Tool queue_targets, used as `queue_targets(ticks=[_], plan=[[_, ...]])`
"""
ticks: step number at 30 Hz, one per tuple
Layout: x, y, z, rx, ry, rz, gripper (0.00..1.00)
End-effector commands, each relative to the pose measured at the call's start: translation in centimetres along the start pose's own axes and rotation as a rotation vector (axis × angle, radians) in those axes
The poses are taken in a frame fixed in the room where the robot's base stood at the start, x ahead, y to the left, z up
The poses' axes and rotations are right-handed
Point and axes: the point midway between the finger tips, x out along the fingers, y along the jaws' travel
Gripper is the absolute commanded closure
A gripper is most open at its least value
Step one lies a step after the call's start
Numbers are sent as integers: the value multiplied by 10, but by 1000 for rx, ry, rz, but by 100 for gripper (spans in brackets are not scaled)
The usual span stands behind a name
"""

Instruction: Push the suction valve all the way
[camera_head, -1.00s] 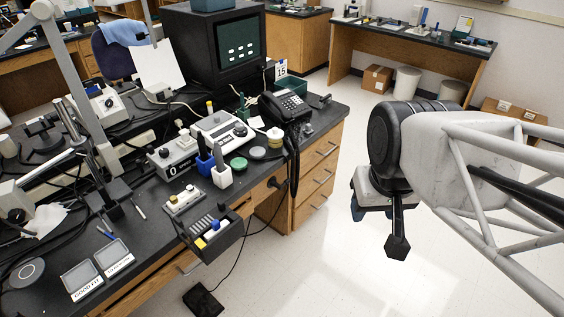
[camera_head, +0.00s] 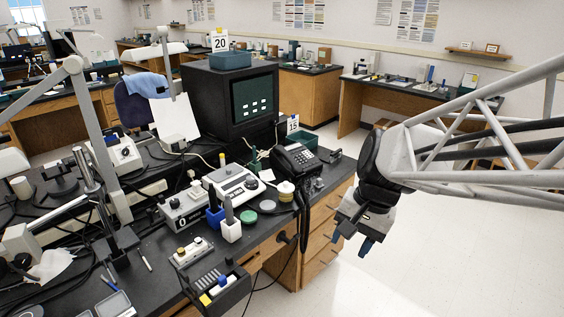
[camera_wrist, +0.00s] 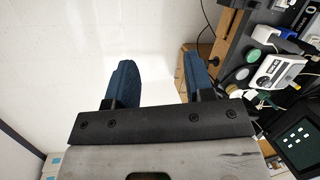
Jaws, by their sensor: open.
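My gripper (camera_head: 352,244) hangs over the floor in the head view, just right of the bench's drawer front, with its blue fingers pointing down. It is open and empty. In the wrist view its two blue fingers (camera_wrist: 156,65) stand well apart with only floor between them. I cannot pick out the suction valve with certainty. A small dark fitting (camera_head: 282,238) on the bench's front edge, beside a looped black hose (camera_head: 303,215), may be it. It lies left of my gripper, clearly apart from it.
The black-topped bench (camera_head: 262,232) holds a telephone (camera_head: 297,160), a white device (camera_head: 236,184), a monitor (camera_head: 240,98) and a tool caddy (camera_head: 218,290) at its front edge. The floor (camera_head: 440,260) right of the bench is clear.

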Motion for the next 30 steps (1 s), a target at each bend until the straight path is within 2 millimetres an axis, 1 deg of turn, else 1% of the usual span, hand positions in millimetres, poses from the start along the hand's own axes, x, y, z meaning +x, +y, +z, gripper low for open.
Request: queue_targets(ticks=[1, 17, 30], plan=[[3, -5, -7, 33, -25, -8, 52], [35, -56, -70, 409, -285, -99, 52], [71, -94, -131, 717, -511, -144, 52]])
